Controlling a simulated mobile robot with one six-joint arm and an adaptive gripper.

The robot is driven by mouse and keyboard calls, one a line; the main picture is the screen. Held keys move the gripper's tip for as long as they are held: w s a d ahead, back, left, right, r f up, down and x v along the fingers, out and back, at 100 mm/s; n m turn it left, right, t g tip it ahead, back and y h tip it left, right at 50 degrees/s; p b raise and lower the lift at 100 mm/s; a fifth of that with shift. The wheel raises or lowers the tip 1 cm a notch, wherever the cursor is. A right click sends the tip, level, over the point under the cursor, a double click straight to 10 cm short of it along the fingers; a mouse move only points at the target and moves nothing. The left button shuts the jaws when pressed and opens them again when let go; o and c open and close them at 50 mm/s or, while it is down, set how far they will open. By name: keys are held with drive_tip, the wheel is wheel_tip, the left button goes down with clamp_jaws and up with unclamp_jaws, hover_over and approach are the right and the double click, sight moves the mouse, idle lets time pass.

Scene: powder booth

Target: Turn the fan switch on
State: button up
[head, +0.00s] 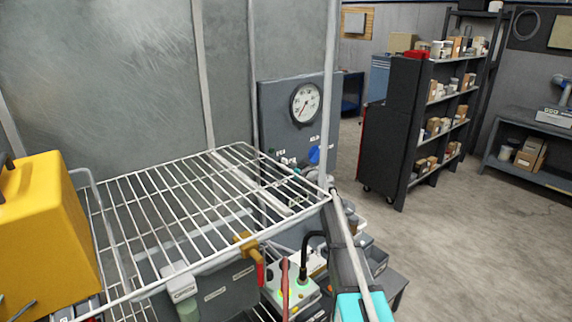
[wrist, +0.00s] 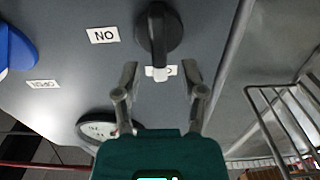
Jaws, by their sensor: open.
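The fan switch (wrist: 158,30) is a black rotary knob on a grey panel (wrist: 75,75), at the top middle of the wrist view. Its pale-tipped pointer points down in that view, over a white label that it partly hides. A label that reads ON upside down (wrist: 103,35) is to the left of the knob. My gripper (wrist: 160,76) is open and empty, its two fingertips apart, on either side of the pointer tip in the picture. I cannot tell whether they touch the knob. I cannot make out the gripper in the head view.
A wire rack (head: 200,200) stands in front of the panel in the head view. The panel's round gauge (head: 305,103) and a blue handle (head: 314,155) are close by. A yellow case (head: 50,235) stands at the left. Open floor lies to the right.

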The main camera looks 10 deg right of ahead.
drive_tip(key=shift+x, duration=1.35)
clamp_jaws()
